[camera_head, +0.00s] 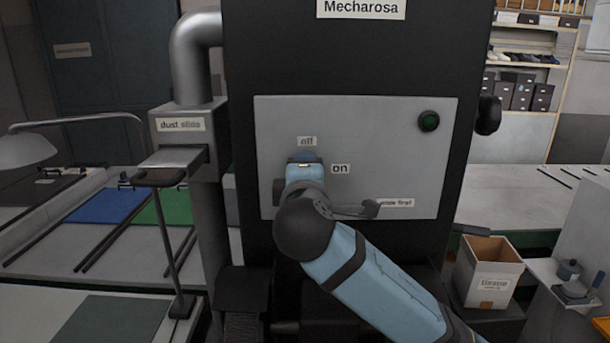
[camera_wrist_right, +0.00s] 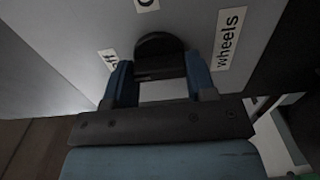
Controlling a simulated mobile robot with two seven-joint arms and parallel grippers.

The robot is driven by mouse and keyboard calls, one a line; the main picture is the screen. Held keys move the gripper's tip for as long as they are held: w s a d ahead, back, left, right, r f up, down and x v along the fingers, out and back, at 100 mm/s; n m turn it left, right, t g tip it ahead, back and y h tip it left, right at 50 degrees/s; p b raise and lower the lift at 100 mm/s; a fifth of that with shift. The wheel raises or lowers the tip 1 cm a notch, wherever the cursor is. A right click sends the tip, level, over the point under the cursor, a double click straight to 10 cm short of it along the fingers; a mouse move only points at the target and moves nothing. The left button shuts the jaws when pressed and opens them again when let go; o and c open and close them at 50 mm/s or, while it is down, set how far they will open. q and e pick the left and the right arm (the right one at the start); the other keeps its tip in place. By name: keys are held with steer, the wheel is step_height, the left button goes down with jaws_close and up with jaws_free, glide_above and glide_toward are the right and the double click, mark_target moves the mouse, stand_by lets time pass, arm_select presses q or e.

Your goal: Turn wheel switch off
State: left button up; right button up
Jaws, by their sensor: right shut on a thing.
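The wheel switch is a round black knob (camera_wrist_right: 158,55) on the grey panel (camera_head: 385,150) of the dark machine. My right gripper (camera_wrist_right: 160,75) is shut on it, with one blue finger on each side. In the head view, my right wrist and hand (camera_head: 305,175) cover most of the switch. The label "off" (camera_head: 306,141) is just above the hand, and "on" (camera_head: 340,168) is to its right. In the right wrist view, the "wheels" label (camera_wrist_right: 230,40) sits beside the knob. Which way the knob points cannot be told. My left gripper is not in view.
A green round button (camera_head: 429,121) is at the panel's upper right. A lever (camera_head: 370,208) near a partly hidden label is right of my wrist. The dust slide box (camera_head: 185,150) stands left of the machine. An open carton (camera_head: 488,270) stands lower right.

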stand_by(0.5)
steer(key=o, duration=0.9)
steer(key=shift+o, duration=0.2)
steer(key=s+b, duration=0.3)
steer(key=s, duration=1.1)
steer(key=shift+b, duration=0.4)
steer(key=shift+w, duration=0.1)
